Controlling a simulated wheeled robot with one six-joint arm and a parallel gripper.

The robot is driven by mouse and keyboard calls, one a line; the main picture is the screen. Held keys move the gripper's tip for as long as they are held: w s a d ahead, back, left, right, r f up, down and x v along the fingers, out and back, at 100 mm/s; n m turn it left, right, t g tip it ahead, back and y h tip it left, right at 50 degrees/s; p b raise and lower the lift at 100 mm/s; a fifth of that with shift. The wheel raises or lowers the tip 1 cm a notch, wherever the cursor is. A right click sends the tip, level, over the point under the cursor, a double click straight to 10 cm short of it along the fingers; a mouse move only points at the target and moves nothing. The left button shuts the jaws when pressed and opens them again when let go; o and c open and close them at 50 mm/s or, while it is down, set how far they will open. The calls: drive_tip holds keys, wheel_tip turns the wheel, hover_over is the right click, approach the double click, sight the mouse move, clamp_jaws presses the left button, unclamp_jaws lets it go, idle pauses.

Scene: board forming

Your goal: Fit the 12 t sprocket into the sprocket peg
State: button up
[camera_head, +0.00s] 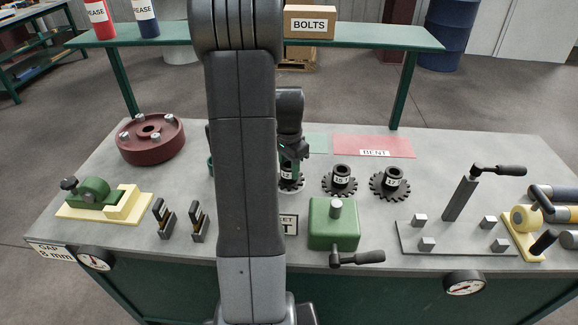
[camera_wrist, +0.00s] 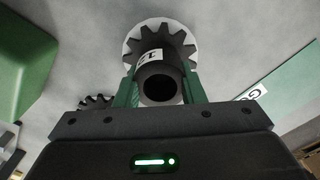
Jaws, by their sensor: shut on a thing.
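A dark toothed sprocket (camera_wrist: 185,42) with a hub and a white label, only partly readable, is between the green fingers of my gripper (camera_wrist: 160,88). The fingers are shut on its hub. In the head view my gripper (camera_head: 290,168) is over the table, with the sprocket (camera_head: 290,185) below it at the left end of a row of sprockets. A pale disc shows under its teeth; I cannot tell whether they touch. A green block (camera_head: 325,235) with a short grey peg (camera_head: 336,208) on top stands in front and to the right. Nothing is on that peg.
Two more sprockets, one (camera_head: 340,181) beside mine and a larger one (camera_head: 390,184), stand to the right. A red mat (camera_head: 372,143) marked BENT lies behind them. A plate with posts (camera_head: 450,240) is at right. My arm hides part of the table's middle.

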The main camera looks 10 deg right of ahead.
drive_tip(key=shift+f, duration=0.35)
drive_tip(key=o, duration=1.2)
drive_tip(key=shift+r, duration=0.1)
wheel_tip(320, 180, up, 14)
drive_tip(key=shift+f+b, duration=0.2)
drive_tip(key=shift+b, duration=0.1)
wheel_tip(320, 180, down, 14)
drive_tip(key=shift+r, duration=0.1)
drive_tip(key=shift+r+p, duration=0.25)
drive_tip(key=shift+p, duration=0.05)
drive_tip(key=shift+f, duration=0.15)
